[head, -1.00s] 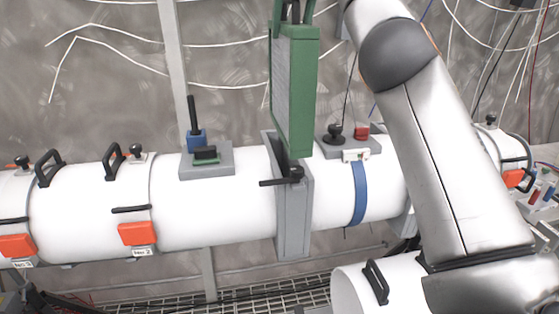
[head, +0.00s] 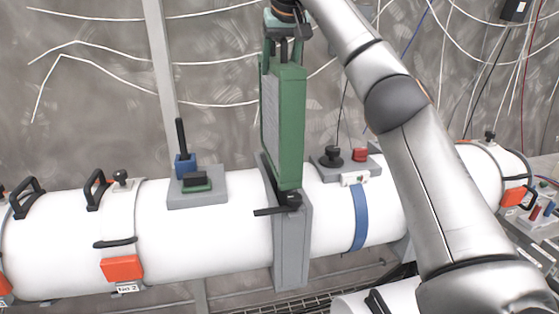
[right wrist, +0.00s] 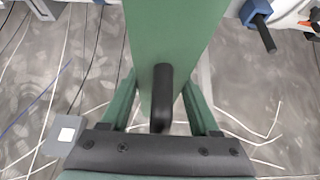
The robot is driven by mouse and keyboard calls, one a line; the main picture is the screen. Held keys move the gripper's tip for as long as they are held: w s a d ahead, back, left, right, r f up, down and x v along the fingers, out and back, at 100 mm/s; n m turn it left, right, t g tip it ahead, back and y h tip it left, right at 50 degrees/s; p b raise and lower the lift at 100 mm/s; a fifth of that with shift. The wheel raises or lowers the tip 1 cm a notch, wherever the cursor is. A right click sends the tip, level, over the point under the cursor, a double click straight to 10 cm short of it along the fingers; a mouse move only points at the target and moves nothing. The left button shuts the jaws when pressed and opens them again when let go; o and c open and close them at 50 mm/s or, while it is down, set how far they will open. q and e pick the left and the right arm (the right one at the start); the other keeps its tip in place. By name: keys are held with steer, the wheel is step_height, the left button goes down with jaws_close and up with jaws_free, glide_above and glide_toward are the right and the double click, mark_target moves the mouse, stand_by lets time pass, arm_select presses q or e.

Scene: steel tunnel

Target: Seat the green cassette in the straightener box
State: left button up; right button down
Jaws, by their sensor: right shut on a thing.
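The green cassette (head: 290,125) is a flat, upright panel with a green edge and a grey mesh face. My right gripper (head: 285,38) is shut on its top end from above, where the black handle (right wrist: 162,95) shows in the right wrist view. The straightener box (head: 291,245) is the narrow grey housing across the white pipe, with a black lever (head: 280,206) at its top. The cassette's lower end overlaps the box top in the head view and hides its opening. I cannot tell whether the cassette has entered it. My left gripper is not in view.
The white pipe (head: 215,240) runs across the view. Left of the box is a grey block (head: 208,198) with a blue-based black handle; right of it, a grey plate (head: 345,163) with black and red knobs. A blue band (head: 360,215) circles the pipe. My right arm crosses the right side.

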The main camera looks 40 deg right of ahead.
step_height(320, 180, down, 18)
steer(key=b, duration=0.3)
steer(key=shift+f+b, duration=0.15)
steer(key=shift+b, duration=0.25)
steer(key=shift+f, duration=3.25)
steer(key=shift+c, duration=0.6)
jaws_free()
